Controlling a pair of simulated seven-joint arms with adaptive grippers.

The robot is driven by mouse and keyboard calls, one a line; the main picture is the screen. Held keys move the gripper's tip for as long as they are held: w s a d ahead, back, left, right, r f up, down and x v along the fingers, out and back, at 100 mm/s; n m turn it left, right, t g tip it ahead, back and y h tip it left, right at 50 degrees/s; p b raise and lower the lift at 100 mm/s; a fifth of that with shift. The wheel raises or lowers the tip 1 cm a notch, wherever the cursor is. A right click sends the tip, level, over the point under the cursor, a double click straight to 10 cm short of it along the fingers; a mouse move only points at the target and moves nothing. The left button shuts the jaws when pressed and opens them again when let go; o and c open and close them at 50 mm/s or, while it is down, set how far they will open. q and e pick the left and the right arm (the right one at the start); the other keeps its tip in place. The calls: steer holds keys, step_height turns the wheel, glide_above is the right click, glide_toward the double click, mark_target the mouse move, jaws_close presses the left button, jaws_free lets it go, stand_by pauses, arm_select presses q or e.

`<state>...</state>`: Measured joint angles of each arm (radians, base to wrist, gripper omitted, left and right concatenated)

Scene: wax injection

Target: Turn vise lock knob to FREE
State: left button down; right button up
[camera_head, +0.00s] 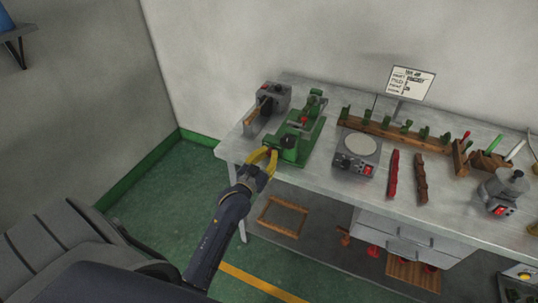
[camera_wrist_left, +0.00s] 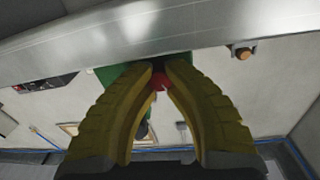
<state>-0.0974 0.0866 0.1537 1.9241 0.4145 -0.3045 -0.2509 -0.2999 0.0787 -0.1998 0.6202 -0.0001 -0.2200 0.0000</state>
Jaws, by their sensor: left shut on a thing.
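The green vise (camera_head: 300,132) stands near the left end of the workbench in the head view. My left gripper (camera_head: 268,152), with yellow fingers, reaches up to the vise's front end from below left. In the left wrist view the fingertips of my left gripper (camera_wrist_left: 159,68) close on a red knob (camera_wrist_left: 160,80), with the green vise body (camera_wrist_left: 120,72) just behind. The fingers hide most of the knob, and its FREE marking is not readable. My right gripper is not in view.
The bench top (camera_head: 232,146) holds a grey machine (camera_head: 272,98) left of the vise, a round-plated device (camera_head: 358,152) to its right, and a wooden rack (camera_head: 385,130) behind. The bench's front edge lies close to my left gripper. Floor at left is clear.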

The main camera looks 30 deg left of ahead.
arm_select(q)
steer(key=shift+a+r+n, duration=0.1)
steer(key=shift+r+n, duration=0.15)
steer(key=shift+n, duration=0.6)
steer(key=shift+r+n, duration=0.2)
steer(key=shift+n, duration=0.65)
steer(key=shift+w, duration=0.1)
steer(key=c, duration=1.1)
jaws_free()
steer(key=shift+f, duration=0.15)
steer(key=shift+c, duration=0.2)
steer(key=shift+f, duration=0.1)
steer(key=shift+s+f, duration=0.1)
steer(key=shift+s, duration=0.2)
steer(key=s, duration=1.1)
steer(key=shift+s+d, duration=0.3)
steer(key=shift+d, duration=0.1)
steer(key=shift+f, duration=0.1)
